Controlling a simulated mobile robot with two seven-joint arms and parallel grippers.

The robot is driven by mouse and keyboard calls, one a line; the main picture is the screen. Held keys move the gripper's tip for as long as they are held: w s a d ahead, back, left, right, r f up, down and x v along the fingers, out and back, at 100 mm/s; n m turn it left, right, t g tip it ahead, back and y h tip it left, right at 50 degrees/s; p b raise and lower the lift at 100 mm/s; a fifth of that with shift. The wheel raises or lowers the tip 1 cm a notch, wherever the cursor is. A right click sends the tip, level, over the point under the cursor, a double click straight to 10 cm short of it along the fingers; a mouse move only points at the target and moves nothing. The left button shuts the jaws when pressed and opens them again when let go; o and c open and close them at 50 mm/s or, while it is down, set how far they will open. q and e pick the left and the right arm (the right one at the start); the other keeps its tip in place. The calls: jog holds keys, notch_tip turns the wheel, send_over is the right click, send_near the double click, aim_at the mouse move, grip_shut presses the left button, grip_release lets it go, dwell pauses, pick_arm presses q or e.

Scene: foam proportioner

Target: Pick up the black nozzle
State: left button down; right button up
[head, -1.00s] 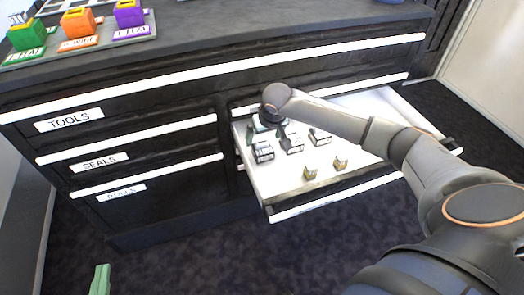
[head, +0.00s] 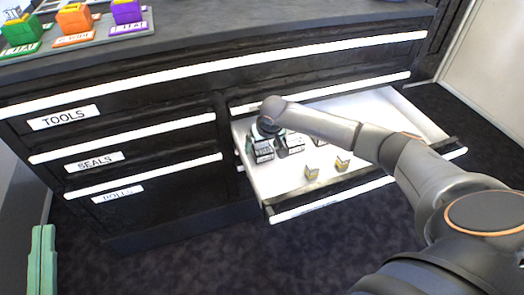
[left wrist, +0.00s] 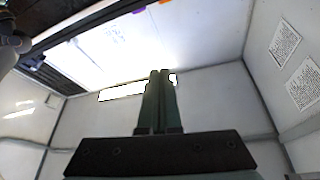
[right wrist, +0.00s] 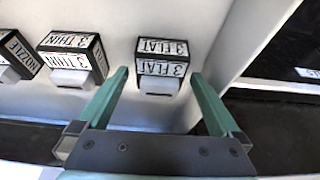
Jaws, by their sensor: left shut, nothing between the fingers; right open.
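Several black blocks with white labels stand in the open drawer. In the right wrist view, one reads "3 FLAT" (right wrist: 162,62), one "3 THIN" (right wrist: 72,55), and one at the left edge shows "NOZZLE" (right wrist: 15,50) on its side. In the head view, two black blocks (head: 262,151) (head: 291,143) show beside my right gripper (head: 268,132). My right gripper is open (right wrist: 155,95). The "3 FLAT" block lies ahead of and between its green fingers, apparently untouched. My left gripper (head: 42,260) is shut and empty, low at the left, away from the drawer; its fingers (left wrist: 158,100) are together.
The drawer (head: 385,115) is pulled out, with a white floor, mostly bare on its right. Green, orange (head: 75,22) and purple blocks stand on the cabinet top. My right arm crosses over the drawer.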

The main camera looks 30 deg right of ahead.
jog(key=shift+w+f, duration=0.15)
jog(key=shift+f, duration=0.25)
jog(key=c, duration=1.3)
pick_arm(q)
jog(key=shift+s+d+r+m+t+h, duration=0.1)
jog(key=shift+s+r+m+t+h, duration=0.15)
jog(key=shift+r, duration=0.25)
jog(key=shift+s+r+m+t+h, duration=0.1)
jog(key=shift+s+r+m+h, duration=0.1)
jog(key=shift+r+h, duration=0.2)
pick_arm(e)
jog(key=shift+c, duration=0.5)
jog(key=shift+r, duration=0.15)
